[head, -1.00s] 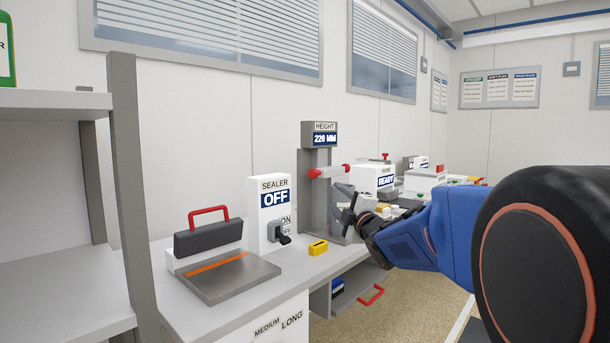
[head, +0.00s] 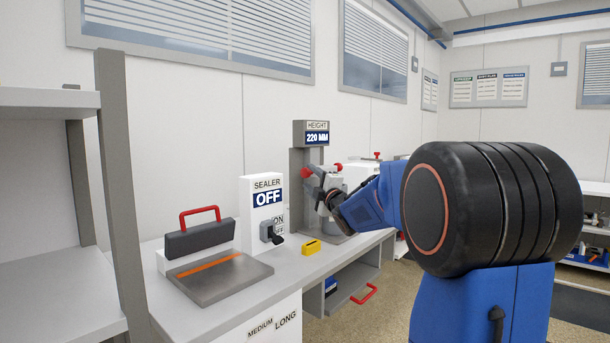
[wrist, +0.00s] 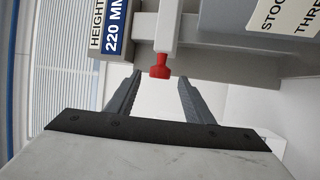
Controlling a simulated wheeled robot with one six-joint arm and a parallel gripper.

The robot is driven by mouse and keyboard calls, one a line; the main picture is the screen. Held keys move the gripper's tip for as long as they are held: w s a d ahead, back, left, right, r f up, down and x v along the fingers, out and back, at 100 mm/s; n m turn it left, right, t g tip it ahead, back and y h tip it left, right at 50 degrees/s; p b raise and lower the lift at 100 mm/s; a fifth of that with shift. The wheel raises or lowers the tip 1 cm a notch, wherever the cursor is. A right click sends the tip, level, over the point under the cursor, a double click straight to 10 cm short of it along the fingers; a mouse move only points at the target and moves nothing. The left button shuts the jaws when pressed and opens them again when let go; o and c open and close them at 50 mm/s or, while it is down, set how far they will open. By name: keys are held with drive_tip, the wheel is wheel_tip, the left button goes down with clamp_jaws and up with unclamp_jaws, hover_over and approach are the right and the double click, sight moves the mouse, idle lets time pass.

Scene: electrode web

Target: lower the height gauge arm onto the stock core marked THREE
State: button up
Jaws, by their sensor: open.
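The height gauge (head: 317,139) stands on the bench against the wall, its display reading 220 MM. Its arm has red ends; one red end (head: 306,171) shows left of my gripper (head: 318,188) in the head view. In the wrist view a red knob (wrist: 160,70) on the gauge arm lies just beyond and between my open fingertips (wrist: 158,84); contact cannot be told. A label reading "STOC… THRE…" (wrist: 285,16), cut off by the frame, is at the upper right there. In the head view my gripper and arm hide much of the gauge and what is under it.
A sealer (head: 264,205) reading OFF, with a red-handled press (head: 200,240), stands left of the gauge. A small yellow block (head: 311,247) lies on the bench (head: 290,270) before the gauge. Shelves (head: 45,103) stand at left.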

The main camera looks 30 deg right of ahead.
sight(307, 175)
drive_tip(key=shift+x, duration=2.55)
drive_tip(key=shift+c, duration=0.2)
clamp_jaws()
drive_tip(key=shift+f, duration=1.8)
drive_tip(key=shift+o, duration=0.2)
unclamp_jaws()
drive_tip(key=shift+s, duration=0.1)
